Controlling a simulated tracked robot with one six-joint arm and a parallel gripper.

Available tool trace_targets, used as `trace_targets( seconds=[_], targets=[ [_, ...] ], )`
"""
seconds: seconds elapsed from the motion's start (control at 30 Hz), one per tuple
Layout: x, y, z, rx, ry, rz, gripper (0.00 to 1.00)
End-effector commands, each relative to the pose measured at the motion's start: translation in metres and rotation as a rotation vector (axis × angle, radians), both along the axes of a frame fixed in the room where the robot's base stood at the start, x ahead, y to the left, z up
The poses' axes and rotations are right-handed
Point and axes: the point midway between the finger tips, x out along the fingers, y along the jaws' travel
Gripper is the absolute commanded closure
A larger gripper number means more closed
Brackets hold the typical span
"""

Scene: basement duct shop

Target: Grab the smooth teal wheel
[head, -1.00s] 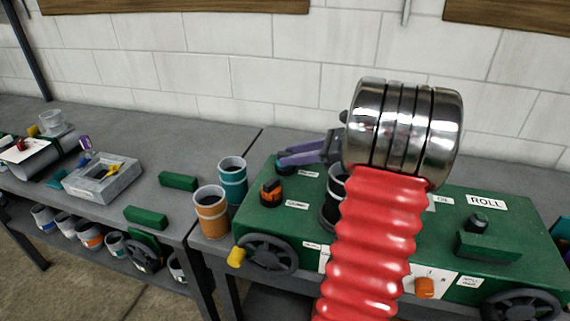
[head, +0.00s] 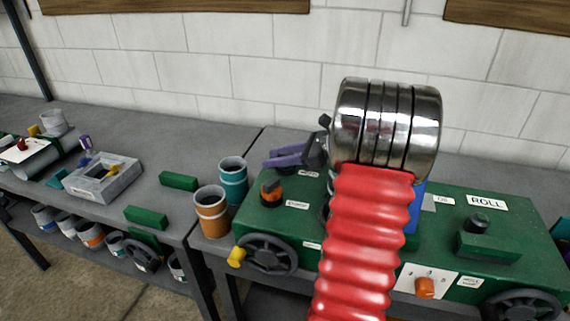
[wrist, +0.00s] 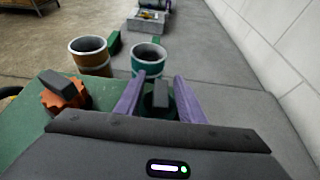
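The smooth teal wheel (wrist: 152,105) is a dark round knob with a grey bar (wrist: 161,94) across its top, on the green machine. It shows in the wrist view between my two purple fingers. My gripper (wrist: 160,78) is open, one finger on each side of the wheel; whether either touches it I cannot tell. In the head view my gripper (head: 268,158) reaches left over the machine's back edge, and I cannot make out the wheel there.
A scalloped orange knob (wrist: 66,94) with a grey bar sits on the machine (head: 460,215), left of my gripper in the wrist view. An orange can (head: 211,215) and a teal can (head: 232,182) stand close by. Green blocks (head: 179,181) and a grey tray (head: 80,188) lie on the left bench.

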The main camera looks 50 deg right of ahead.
Motion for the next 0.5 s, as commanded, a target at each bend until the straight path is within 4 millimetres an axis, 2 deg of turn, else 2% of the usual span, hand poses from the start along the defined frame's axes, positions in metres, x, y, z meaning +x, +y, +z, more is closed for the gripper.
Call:
trace_targets(
  seconds=[0.37,0.5],
  targets=[
    [-0.0004,-0.0005,0.0001,0.000,0.000,-0.001,0.64],
    [-0.0004,-0.0007,0.0002,0.000,0.000,-0.001,0.72]
  ],
)
